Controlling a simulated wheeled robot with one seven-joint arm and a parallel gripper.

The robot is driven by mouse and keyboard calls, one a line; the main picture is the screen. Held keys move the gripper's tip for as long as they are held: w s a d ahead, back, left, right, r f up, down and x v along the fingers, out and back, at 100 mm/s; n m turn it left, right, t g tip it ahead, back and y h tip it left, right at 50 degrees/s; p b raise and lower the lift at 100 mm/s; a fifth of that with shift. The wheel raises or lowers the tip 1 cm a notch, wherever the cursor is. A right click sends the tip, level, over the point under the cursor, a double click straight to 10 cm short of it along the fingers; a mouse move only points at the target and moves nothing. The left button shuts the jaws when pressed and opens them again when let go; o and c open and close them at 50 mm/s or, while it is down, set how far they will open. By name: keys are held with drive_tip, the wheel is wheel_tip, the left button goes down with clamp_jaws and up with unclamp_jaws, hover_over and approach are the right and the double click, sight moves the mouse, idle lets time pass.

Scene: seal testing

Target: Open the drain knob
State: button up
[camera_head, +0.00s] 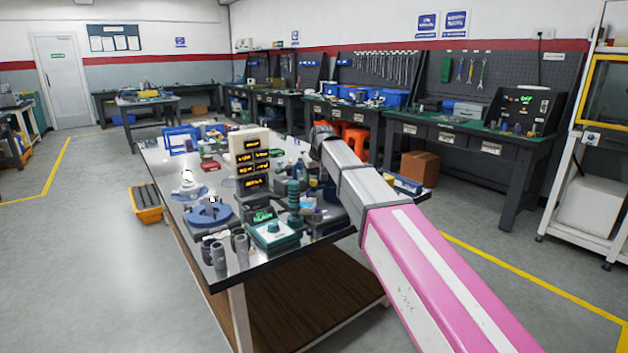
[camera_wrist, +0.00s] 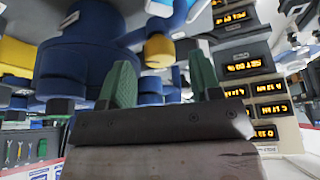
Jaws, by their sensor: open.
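My gripper (camera_wrist: 162,80) shows in the wrist view with its two green fingers spread apart and nothing between them. Beyond the fingers is a blue fixture (camera_wrist: 75,70) of rounded bodies, with a yellow part (camera_wrist: 15,55) at the left. Smaller blue and yellow pieces lie behind the finger gap. I cannot tell which piece is the drain knob. In the head view my pink and white arm reaches over the metal-topped table (camera_head: 226,275), and my gripper is hidden there. A blue round base (camera_head: 208,213) stands at the table's left side.
A stack of orange-lit displays (camera_head: 250,160) stands mid-table and also shows at the right of the wrist view (camera_wrist: 245,65). A teal box (camera_head: 272,236) and grey cylinders (camera_head: 241,250) crowd the near end. A yellow bin (camera_head: 148,212) sits on the floor.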

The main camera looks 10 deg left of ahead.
drive_tip(key=shift+x, duration=0.9)
drive_tip(key=c, duration=0.9)
drive_tip(key=shift+n, duration=0.4)
drive_tip(key=n+g+y, duration=0.1)
drive_tip(key=n, duration=0.2)
drive_tip(key=shift+w, duration=0.1)
drive_tip(key=shift+n+g+y, duration=0.4)
drive_tip(key=shift+n+g, duration=0.2)
drive_tip(key=shift+n, duration=1.1)
